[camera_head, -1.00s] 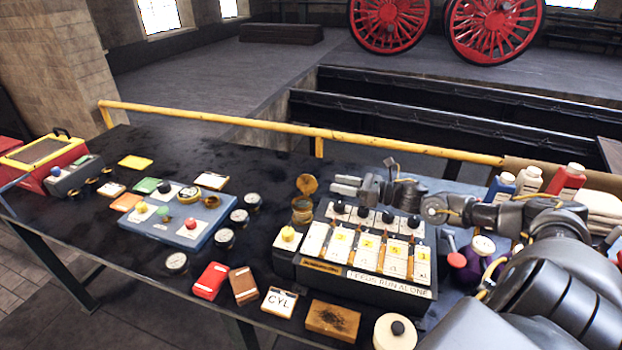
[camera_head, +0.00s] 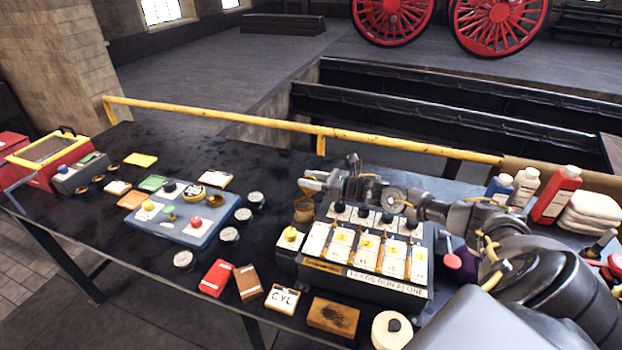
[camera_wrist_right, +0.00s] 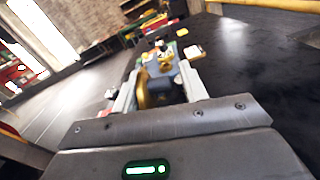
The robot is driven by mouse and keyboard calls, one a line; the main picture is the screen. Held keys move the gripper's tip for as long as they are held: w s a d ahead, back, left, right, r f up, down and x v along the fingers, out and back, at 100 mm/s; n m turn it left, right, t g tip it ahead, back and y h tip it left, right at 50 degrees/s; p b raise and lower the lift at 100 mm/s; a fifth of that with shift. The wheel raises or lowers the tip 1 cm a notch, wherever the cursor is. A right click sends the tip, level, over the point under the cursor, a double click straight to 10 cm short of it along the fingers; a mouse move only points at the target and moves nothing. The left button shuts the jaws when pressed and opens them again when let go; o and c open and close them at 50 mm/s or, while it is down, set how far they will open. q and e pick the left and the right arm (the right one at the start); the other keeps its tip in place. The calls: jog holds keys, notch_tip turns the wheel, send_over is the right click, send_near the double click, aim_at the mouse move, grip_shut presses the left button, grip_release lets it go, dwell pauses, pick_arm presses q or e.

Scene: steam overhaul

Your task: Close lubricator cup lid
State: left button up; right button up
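The brass lubricator cup (camera_head: 303,211) stands at the left end of the dark lubricator box (camera_head: 345,277). Its raised lid is largely hidden by my right gripper in the head view. My right gripper (camera_head: 310,183) is just above the cup, at the lid. In the right wrist view, a brass disc (camera_wrist_right: 146,90), apparently the lid, stands edge-on between the separated fingers, nearer the left one. I cannot tell whether a finger touches it. My left gripper is out of view.
Several levers and white tiles top the box beneath my right arm. A blue panel (camera_head: 160,226) with knobs lies to the left, with small gauges beside it. Bottles, including a red one (camera_head: 556,196), and white cloths (camera_head: 590,211) stand at right. A yellow rail (camera_head: 230,118) runs behind.

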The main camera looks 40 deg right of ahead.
aim_at(308, 194)
jog(key=c, duration=0.7)
jog(key=shift+c, duration=0.2)
jog(key=shift+b, duration=0.3)
jog(key=n+b, duration=0.2)
jog(key=b, duration=0.1)
jog(key=s+a+n+b, duration=0.1)
jog(key=n+b, duration=0.1)
jog(key=b, duration=0.1)
jog(key=shift+a+r+b, duration=0.15)
jog(key=shift+a+b, duration=0.05)
jog(key=shift+b, duration=0.2)
jog(key=shift+s+a+r+n+b, duration=0.1)
jog(key=shift+s+a+n+b, duration=0.15)
jog(key=shift+n+b, duration=0.8)
jog(key=shift+s+a+r+n+b, duration=0.1)
jog(key=shift+a+n+b, duration=0.2)
jog(key=shift+b, duration=1.3)
jog(key=o, duration=0.8)
